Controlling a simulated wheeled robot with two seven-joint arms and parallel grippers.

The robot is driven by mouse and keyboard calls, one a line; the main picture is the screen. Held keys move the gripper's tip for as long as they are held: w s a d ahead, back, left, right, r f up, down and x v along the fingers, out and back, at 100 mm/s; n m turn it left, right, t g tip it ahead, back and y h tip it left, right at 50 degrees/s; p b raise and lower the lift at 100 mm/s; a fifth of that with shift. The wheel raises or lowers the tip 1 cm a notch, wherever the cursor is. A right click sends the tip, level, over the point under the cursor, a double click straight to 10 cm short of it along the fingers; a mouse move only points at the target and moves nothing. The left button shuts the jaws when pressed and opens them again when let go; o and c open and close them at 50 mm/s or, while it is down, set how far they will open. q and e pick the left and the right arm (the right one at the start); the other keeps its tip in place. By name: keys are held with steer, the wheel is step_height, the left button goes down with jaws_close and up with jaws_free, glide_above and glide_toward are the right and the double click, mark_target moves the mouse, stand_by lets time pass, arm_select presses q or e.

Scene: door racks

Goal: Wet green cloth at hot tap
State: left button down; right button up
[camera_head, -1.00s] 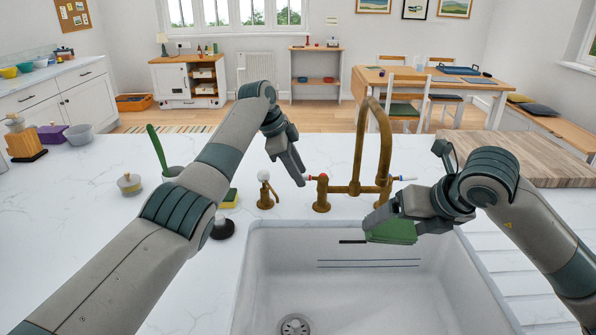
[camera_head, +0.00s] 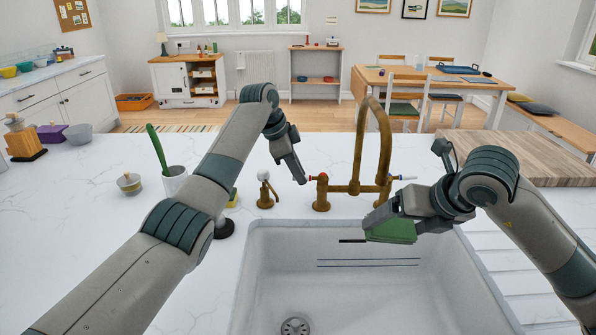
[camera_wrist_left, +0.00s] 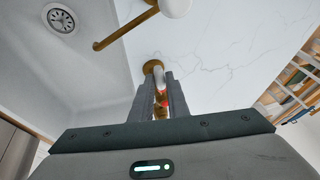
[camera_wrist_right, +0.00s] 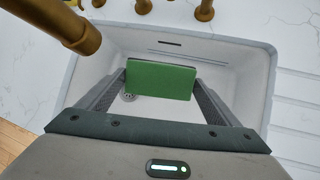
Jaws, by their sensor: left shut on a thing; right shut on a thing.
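The green cloth (camera_head: 391,231) is a flat folded pad, held above the sink by my right gripper (camera_head: 378,222). In the right wrist view the cloth (camera_wrist_right: 160,80) sits between the two fingers. The brass tap (camera_head: 354,188) stands at the sink's back edge, and its spout (camera_wrist_right: 55,22) shows at upper left in the right wrist view. I see no water running from it. The red-marked tap handle (camera_head: 310,177) is on the left. My left gripper (camera_head: 302,182) is shut on it; in the left wrist view the fingers enclose the handle (camera_wrist_left: 161,97), partly hiding it.
The white sink (camera_head: 255,262) is empty, with a drain (camera_head: 295,327) at the bottom. A small brass dispenser (camera_head: 265,190) stands left of the tap. The blue-marked handle (camera_head: 403,178) is on the right. A wooden board (camera_head: 520,157) lies behind my right arm.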

arm_select(q)
steer(key=shift+s+d+n+t, duration=0.1)
steer(key=shift+s+n+t, duration=0.25)
steer(key=shift+n, duration=0.35)
steer(key=c, duration=1.7)
jaws_free()
steer(key=v, duration=1.2)
steer(key=shift+d+r, duration=0.15)
